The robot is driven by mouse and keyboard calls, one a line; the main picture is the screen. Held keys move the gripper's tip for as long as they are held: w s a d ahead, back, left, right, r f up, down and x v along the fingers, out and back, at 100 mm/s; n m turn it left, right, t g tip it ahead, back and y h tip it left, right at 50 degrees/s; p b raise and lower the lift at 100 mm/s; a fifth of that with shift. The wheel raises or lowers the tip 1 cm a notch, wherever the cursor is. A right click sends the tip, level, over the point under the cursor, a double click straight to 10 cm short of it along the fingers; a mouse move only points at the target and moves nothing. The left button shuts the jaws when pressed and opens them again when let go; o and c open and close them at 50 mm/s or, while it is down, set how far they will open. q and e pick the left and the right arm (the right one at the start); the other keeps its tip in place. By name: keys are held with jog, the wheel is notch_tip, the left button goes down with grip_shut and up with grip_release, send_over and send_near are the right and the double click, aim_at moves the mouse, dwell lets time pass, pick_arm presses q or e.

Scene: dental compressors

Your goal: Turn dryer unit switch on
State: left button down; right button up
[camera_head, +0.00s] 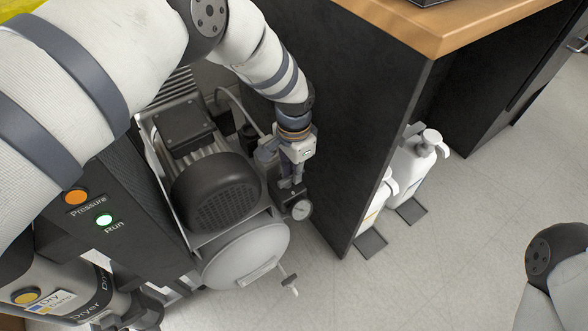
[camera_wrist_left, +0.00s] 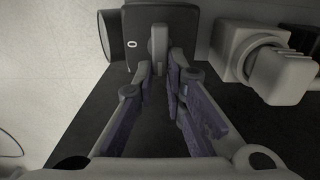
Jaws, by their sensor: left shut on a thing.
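My left gripper (camera_head: 289,180) reaches down between the compressor motor (camera_head: 215,190) and the dark cabinet side in the head view. In the left wrist view, its two fingers (camera_wrist_left: 159,72) are closed around the lower end of a grey upright switch lever (camera_wrist_left: 158,45). The lever sits on a dark switch box (camera_wrist_left: 178,20) with a white "0" mark at the lever's left. The switch is hidden behind the gripper in the head view. A unit labelled "Dryer" (camera_head: 75,300) is at the lower left. My right gripper is not in view.
A gauge (camera_head: 301,209) and a pale tank (camera_head: 245,255) are just below the gripper. A dark cabinet panel (camera_head: 350,120) stands close on the right. A pale fitting (camera_wrist_left: 265,65) is right of the switch in the wrist view.

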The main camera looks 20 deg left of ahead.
pick_arm(q)
jog(key=c, duration=1.6)
grip_release()
jog(key=shift+c, duration=0.2)
notch_tip(320, 180, up, 12)
